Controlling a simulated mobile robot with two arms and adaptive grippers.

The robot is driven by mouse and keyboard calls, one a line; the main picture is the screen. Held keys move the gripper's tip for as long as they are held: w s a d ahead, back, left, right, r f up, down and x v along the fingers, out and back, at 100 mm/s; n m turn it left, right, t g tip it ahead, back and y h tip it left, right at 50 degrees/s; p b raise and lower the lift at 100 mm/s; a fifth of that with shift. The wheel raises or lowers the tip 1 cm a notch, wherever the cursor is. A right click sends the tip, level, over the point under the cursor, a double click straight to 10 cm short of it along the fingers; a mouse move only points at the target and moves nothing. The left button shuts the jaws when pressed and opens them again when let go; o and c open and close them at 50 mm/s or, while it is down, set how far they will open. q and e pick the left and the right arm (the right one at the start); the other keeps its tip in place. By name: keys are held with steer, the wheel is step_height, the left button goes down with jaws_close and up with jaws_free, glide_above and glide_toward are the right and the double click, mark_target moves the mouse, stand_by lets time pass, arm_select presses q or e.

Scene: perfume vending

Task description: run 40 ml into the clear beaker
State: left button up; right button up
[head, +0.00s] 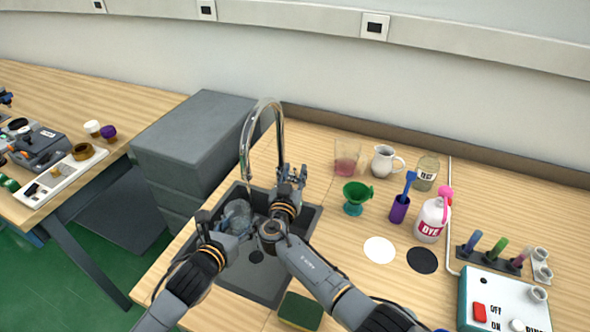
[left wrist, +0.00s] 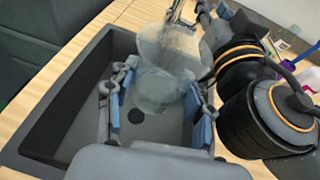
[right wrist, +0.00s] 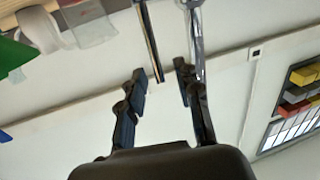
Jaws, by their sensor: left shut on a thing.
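The clear beaker (head: 237,213) is held over the dark sink (head: 252,275), below the spout of the tall chrome faucet (head: 270,105). My left gripper (head: 232,228) is shut on it; in the left wrist view the clear beaker (left wrist: 165,70) sits between the fingers, tilted in the picture. I cannot make out a water level in it or a running stream. My right gripper (head: 291,176) is at the faucet's base. In the right wrist view it (right wrist: 158,85) is open, with a dark rod and the chrome pipe (right wrist: 194,45) seen near the fingertips; contact cannot be told.
A sponge (head: 300,311) lies at the front edge. A control box (head: 503,300) is front right.

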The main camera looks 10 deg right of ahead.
steer(key=shift+w+d, duration=0.3)
steer(key=shift+w, duration=0.35)
steer(key=shift+c, duration=0.4)
jaws_close()
steer(key=shift+w+d+r+m+g+y, duration=0.15)
steer(key=shift+w+d+r+g+y, duration=0.15)
steer(key=shift+w+g, duration=0.3)
steer(key=shift+w+d+r+m+g+y, duration=0.2)
steer(key=shift+w+d+g+y, duration=0.15)
steer(key=shift+g, duration=0.35)
steer(key=shift+w+d+r+g+y, duration=0.1)
steer(key=shift+w+d+g+y, duration=0.3)
steer(key=shift+w+g, duration=0.25)
steer(key=shift+w+d+g+y, duration=0.3)
steer(key=shift+w+g, duration=0.2)
steer(key=shift+g, duration=0.25)
steer(key=shift+o, duration=0.4)
jaws_free()
steer(key=shift+d, duration=0.1)
